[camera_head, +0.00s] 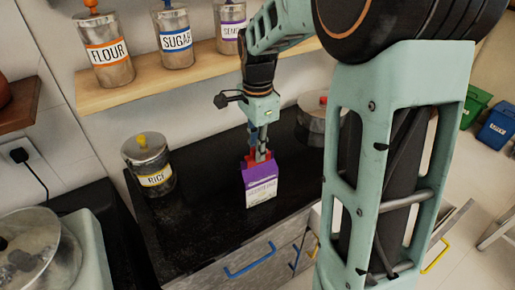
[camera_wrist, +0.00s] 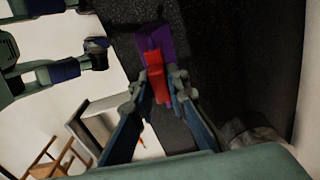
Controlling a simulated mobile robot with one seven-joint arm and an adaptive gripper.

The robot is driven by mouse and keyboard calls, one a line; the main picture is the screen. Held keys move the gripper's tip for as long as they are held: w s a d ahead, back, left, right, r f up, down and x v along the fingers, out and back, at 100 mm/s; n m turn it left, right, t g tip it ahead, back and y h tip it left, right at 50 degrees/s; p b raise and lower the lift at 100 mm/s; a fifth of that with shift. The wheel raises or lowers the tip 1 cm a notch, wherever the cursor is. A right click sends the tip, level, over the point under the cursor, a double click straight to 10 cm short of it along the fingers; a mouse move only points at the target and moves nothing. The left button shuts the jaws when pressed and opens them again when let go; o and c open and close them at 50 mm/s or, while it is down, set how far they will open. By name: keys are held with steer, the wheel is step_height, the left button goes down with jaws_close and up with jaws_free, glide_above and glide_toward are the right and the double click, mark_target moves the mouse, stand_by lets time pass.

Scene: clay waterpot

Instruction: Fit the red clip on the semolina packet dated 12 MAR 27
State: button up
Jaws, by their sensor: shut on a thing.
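A purple and white packet (camera_head: 261,184) stands upright on the black counter. Its label is too small to read, and no date can be made out. The red clip (camera_head: 259,160) is at the packet's top edge, between my gripper's fingers. My gripper (camera_head: 260,152) points down from above and is shut on the red clip. In the wrist view, the red clip (camera_wrist: 156,72) lies between the fingers (camera_wrist: 160,90), with the purple packet (camera_wrist: 168,45) just beyond it. I cannot tell whether the clip grips the packet's top or only touches it.
A RICE canister (camera_head: 148,163) stands on the black counter (camera_head: 200,215) at left. A metal container (camera_head: 313,120) is behind, right of the packet. FLOUR (camera_head: 106,55) and SUGAR (camera_head: 173,35) canisters and one partly hidden stand on the shelf (camera_head: 150,88). Drawers are below; the counter's middle left is clear.

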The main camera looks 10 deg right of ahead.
steer(key=o, duration=0.9)
step_height(320, 180, up, 12)
stand_by(0.3)
